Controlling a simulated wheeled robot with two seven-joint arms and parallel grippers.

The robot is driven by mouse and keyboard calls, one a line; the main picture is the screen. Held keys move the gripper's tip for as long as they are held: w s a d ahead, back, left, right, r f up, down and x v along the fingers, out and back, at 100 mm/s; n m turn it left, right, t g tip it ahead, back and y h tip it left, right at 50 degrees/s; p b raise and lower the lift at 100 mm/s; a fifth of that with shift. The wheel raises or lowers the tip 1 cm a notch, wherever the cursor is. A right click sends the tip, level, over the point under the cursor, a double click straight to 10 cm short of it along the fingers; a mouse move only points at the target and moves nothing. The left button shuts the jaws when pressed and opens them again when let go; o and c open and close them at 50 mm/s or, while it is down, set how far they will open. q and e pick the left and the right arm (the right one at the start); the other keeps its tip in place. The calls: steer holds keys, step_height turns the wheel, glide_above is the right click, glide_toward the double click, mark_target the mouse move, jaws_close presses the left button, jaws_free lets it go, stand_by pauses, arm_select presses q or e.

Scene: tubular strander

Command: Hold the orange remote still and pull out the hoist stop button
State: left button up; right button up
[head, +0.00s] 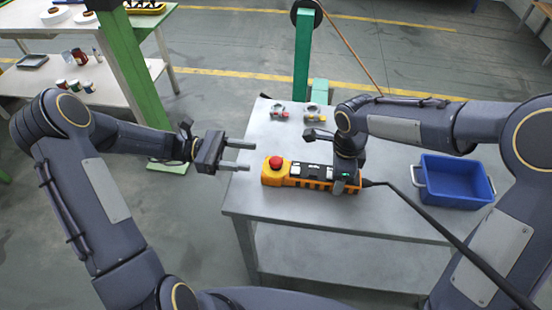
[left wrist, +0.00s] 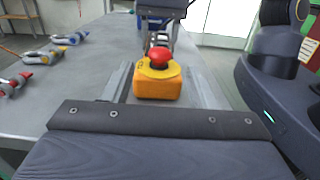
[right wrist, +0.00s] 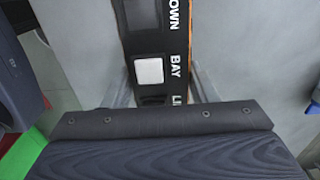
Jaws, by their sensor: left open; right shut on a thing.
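The orange remote (head: 310,177) lies flat on the grey table with its cable leaving to the right. Its red stop button (head: 276,162) sits on the yellow left end and also shows in the left wrist view (left wrist: 160,58). My left gripper (head: 243,157) is open just left of that end. In the left wrist view its fingers lie either side of the remote's end, and whether they touch it is unclear. My right gripper comes down from above and is shut on the remote's body near the cable end; its fingers flank the labelled black face (right wrist: 150,45) in the right wrist view.
A blue bin (head: 455,182) stands at the table's right. Shackles with red and yellow pins (head: 280,111) lie at the table's back edge. A green post (head: 302,55) rises behind the table. The table's (head: 262,205) front left corner is bare.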

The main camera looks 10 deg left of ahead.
mark_target(276, 160)
arm_select(q)
steer(key=d, duration=0.8)
steer(key=shift+d, duration=0.4)
